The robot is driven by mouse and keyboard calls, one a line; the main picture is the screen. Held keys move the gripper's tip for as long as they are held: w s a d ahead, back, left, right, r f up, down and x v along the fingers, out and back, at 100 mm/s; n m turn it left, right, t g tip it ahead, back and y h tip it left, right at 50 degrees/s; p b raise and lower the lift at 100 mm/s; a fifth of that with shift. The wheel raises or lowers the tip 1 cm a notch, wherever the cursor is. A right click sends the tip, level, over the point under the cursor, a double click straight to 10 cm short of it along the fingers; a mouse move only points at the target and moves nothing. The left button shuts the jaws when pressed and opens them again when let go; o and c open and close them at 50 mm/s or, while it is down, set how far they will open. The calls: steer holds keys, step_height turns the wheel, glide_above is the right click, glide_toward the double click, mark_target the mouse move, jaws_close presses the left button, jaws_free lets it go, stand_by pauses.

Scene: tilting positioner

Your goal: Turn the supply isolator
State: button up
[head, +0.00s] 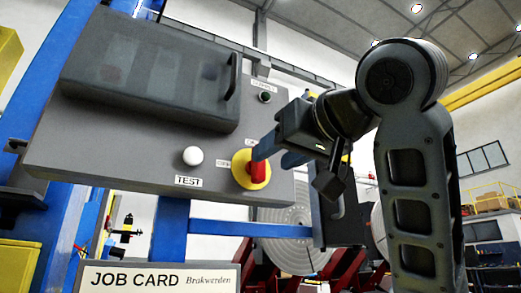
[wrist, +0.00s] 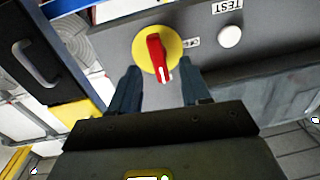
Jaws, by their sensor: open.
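The supply isolator is a red rotary handle (head: 257,167) on a round yellow plate (head: 240,168), at the lower right of a grey panel (head: 90,150). In the wrist view the red handle (wrist: 156,55) stands out from its yellow plate (wrist: 175,45), roughly lengthwise along the picture. My gripper (head: 268,153) is at the right of the handle in the head view. In the wrist view its two dark fingers (wrist: 160,90) are apart, with the handle just beyond and between their tips. I cannot tell whether a finger touches it. Part of the plate is hidden in the head view.
A white button (head: 193,156) above a TEST label sits left of the isolator. A green button (head: 265,97) is above it. A dark cover with a handle (head: 150,80) juts from the panel's upper part. A job card (head: 160,279) stands below.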

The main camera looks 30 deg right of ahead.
step_height(320, 180, up, 3)
steer(key=s+h, duration=0.1)
steer(key=s, duration=0.1)
steer(key=p, duration=0.3)
glide_above(262, 181)
steer(key=shift+r, duration=0.15)
steer(key=shift+c, duration=0.2)
jaws_close()
